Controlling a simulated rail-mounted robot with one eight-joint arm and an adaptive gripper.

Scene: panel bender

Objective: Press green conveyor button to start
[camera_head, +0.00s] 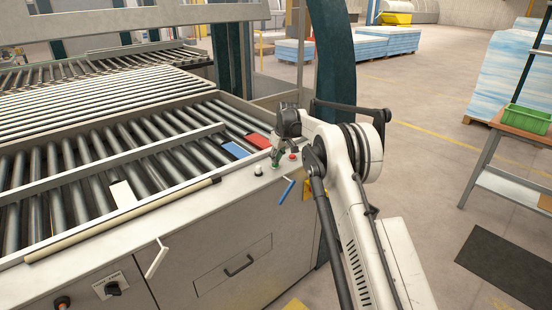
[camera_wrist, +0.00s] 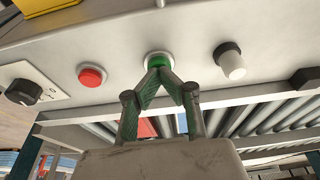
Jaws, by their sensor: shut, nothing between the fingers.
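The green button (camera_wrist: 158,62) sits in a light ring on the grey machine panel in the wrist view, between a red button and a white knob. My gripper (camera_wrist: 160,72) is shut and empty, with its green-padded fingertips together right in front of the green button, overlapping its lower part. I cannot tell whether the tips touch it. In the head view my gripper (camera_head: 275,162) points down at the panel top beside the rollers, and its fingers hide most of the green button there.
A red button (camera_wrist: 92,76) and black rotary switch (camera_wrist: 22,92) lie left of the green button, a white knob (camera_wrist: 230,60) right. In the head view, blue (camera_head: 235,149) and red (camera_head: 259,140) pieces lie on the roller conveyor (camera_head: 120,146). A blue handle (camera_head: 286,191) hangs on the cabinet front.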

